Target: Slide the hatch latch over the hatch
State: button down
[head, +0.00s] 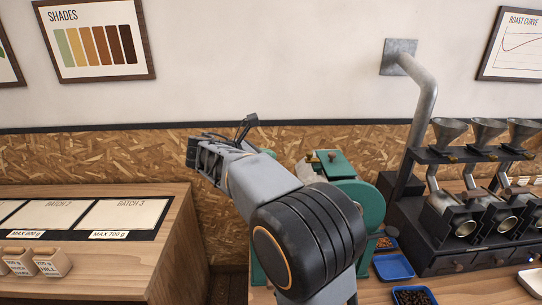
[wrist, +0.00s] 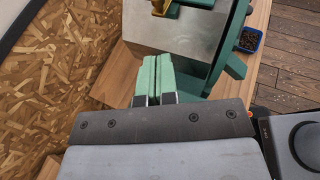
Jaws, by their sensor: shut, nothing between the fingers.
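A green roasting machine (head: 362,190) stands behind my arm in the head view, partly hidden by it. A small brass-coloured fitting (head: 332,155) sits on its green top. In the wrist view the machine's green frame (wrist: 232,65) and grey metal face (wrist: 190,38) lie beyond my fingers, and a brass-coloured piece (wrist: 162,6) is cut off at the top edge. I cannot tell which part is the hatch or its latch. My gripper (wrist: 157,58) is shut and empty, its pale green fingers together, apart from the brass piece. The fingertips are hidden in the head view.
A wooden counter (head: 165,235) with batch panels and small labelled blocks is at the left. Blue trays (head: 393,267) of beans, a grey pipe (head: 425,100) and a black rack of funnels (head: 470,150) are at the right. A chipboard wall (head: 90,155) is behind.

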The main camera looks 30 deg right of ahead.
aim_at(307, 156)
jog(key=x, duration=0.3)
jog(key=p+x, duration=0.1)
jog(key=x, duration=0.3)
jog(key=r+p+x, duration=0.1)
jog(key=x, duration=0.3)
jog(key=shift+w+d, duration=0.1)
jog(key=shift+d, duration=0.25)
